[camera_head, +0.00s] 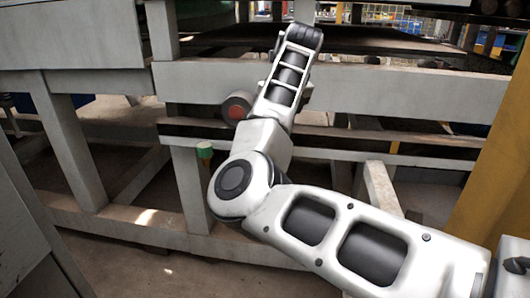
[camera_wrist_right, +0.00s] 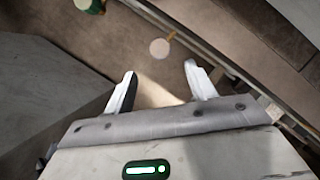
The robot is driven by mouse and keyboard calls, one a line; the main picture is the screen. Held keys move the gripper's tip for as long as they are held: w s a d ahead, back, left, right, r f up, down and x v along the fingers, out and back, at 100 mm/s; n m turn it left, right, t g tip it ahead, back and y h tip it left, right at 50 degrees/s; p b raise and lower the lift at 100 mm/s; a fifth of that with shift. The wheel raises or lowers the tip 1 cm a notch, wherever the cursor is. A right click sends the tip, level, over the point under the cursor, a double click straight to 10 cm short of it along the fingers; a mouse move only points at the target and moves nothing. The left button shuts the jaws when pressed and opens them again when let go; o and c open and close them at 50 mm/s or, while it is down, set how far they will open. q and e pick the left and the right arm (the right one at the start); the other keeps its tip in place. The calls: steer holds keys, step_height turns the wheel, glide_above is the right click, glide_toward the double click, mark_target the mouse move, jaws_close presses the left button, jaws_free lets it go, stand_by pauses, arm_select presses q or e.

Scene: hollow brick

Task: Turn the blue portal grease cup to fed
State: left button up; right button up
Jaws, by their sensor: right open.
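No blue grease cup can be made out in either view. A small green-topped cup (camera_head: 204,150) sits on the grey frame left of my right arm in the head view. A green cup also shows at the top left edge of the right wrist view (camera_wrist_right: 90,5). In that view a pale round disc (camera_wrist_right: 159,48) with a thin yellow piece beside it lies beyond the fingertips. I cannot tell what it is. My right gripper (camera_wrist_right: 160,69) is open, with nothing between its white fingers. The head view does not show its fingers. My left gripper is not in view.
A dark cylinder with a red end face (camera_head: 236,110) sits close left of my right forearm. Grey beams (camera_head: 400,98) cross behind my arm. A yellow post (camera_head: 495,165) stands at the right. A grey slab (camera_wrist_right: 50,85) fills the wrist view's left side.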

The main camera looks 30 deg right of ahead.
steer(key=b+x, duration=0.2)
steer(key=x, duration=0.6)
steer(key=shift+w+f, duration=0.1)
steer(key=shift+f, duration=0.25)
steer(key=shift+w+f, duration=0.1)
steer(key=shift+f, duration=0.05)
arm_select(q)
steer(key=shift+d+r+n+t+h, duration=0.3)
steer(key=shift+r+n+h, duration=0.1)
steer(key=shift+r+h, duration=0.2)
arm_select(e)
steer(key=c, duration=1)
